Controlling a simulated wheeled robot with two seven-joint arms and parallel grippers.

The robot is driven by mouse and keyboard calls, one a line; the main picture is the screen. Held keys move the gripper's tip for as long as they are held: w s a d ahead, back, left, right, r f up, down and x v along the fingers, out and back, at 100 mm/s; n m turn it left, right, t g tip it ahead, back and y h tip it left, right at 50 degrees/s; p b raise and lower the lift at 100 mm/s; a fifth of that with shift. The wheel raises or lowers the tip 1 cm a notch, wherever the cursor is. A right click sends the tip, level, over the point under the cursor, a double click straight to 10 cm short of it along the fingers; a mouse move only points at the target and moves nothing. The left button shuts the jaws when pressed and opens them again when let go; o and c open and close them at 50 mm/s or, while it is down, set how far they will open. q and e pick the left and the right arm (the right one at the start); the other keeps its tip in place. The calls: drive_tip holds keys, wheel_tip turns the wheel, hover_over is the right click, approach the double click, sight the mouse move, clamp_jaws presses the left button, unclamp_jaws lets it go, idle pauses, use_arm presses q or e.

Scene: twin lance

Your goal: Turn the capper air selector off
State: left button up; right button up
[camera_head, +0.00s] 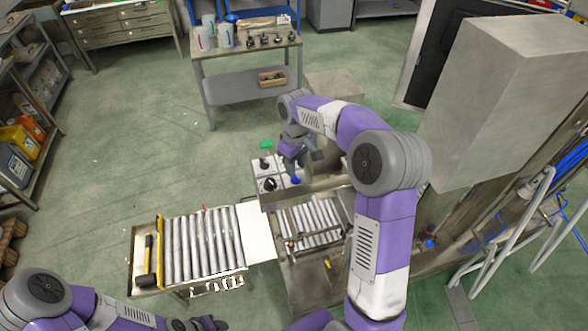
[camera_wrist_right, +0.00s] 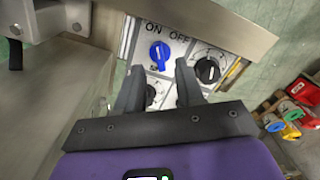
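A grey panel (camera_head: 257,177) with rotary knobs stands in front of me. A blue selector knob (camera_wrist_right: 160,54) sits on it, with ON and OFF printed above. Its white mark runs roughly up and down in the right wrist view, and it also shows in the head view (camera_head: 296,180). Black knobs sit right of it (camera_wrist_right: 208,70) and below it (camera_wrist_right: 150,95). No capper label is readable. My right gripper (camera_wrist_right: 160,68) is open and empty over the panel, fingers pointing towards the blue knob, apart from it. My left gripper (camera_head: 207,324) is at the bottom edge.
A roller conveyor (camera_head: 205,245) with a yellow-and-black tool on its left side lies in front of the panel. A metal beam (camera_wrist_right: 205,25) borders the panel. A large grey box (camera_head: 490,100) stands at right. Open green floor lies left.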

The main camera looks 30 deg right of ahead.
drive_tip(key=shift+w+f, duration=0.1)
drive_tip(key=shift+f, duration=1.85)
clamp_jaws()
